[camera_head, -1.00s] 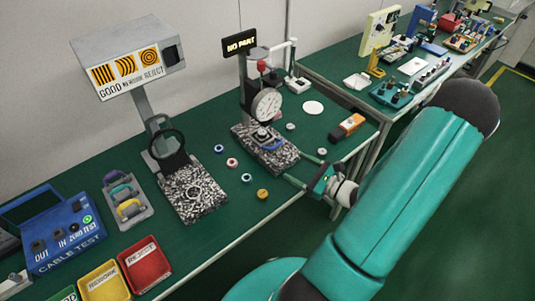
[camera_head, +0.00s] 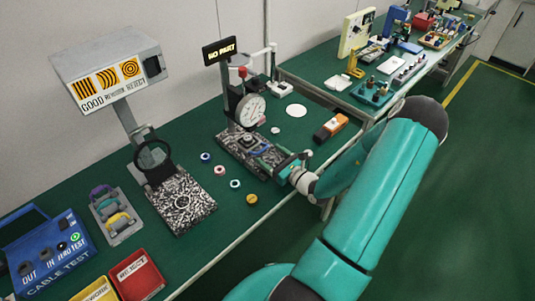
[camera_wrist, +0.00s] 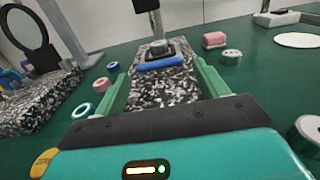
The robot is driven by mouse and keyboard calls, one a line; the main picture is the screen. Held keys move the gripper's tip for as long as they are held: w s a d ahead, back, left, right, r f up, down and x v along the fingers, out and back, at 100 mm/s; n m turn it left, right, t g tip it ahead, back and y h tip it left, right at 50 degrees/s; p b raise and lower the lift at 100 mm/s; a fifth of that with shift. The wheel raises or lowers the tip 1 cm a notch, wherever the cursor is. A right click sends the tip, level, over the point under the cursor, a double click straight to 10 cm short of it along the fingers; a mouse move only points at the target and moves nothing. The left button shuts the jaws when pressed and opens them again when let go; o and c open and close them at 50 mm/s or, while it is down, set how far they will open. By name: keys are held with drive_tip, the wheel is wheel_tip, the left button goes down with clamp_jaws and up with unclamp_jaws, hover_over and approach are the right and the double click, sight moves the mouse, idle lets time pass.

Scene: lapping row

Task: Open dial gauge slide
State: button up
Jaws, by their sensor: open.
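The dial gauge (camera_head: 250,110) with its round white face stands on a speckled granite base (camera_head: 228,146). On the base sits a small slide with a blue handle (camera_head: 262,149), which shows in the wrist view (camera_wrist: 160,62) as a blue bar in front of a dark block. My gripper (camera_head: 275,160) is at the front edge of the base. In the wrist view my green fingers (camera_wrist: 162,75) are spread wide on either side of the base, with the blue handle centred at about their tips. No contact with the handle is visible.
A "NO PART" sign (camera_head: 219,50) stands above the gauge. Small rings (camera_head: 220,170) lie left of the base, and an orange and black block (camera_head: 331,128) lies right. A ring-lens stand (camera_head: 153,155), red bin (camera_head: 137,275) and blue cable tester (camera_head: 55,245) are further left.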

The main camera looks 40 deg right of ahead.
drive_tip(key=shift+w, duration=1.05)
drive_tip(key=c, duration=1.1)
drive_tip(key=s, duration=1.1)
drive_tip(key=shift+s+d, duration=0.2)
drive_tip(key=shift+s, duration=0.2)
clamp_jaws()
drive_tip(key=shift+c, duration=0.2)
unclamp_jaws()
drive_tip(key=shift+w, duration=0.15)
drive_tip(key=o, duration=1.1)
drive_tip(key=shift+a, duration=0.1)
drive_tip(key=shift+o, duration=0.2)
drive_tip(key=s, duration=1.3)
drive_tip(key=shift+s+d, duration=0.2)
drive_tip(key=shift+s, duration=0.2)
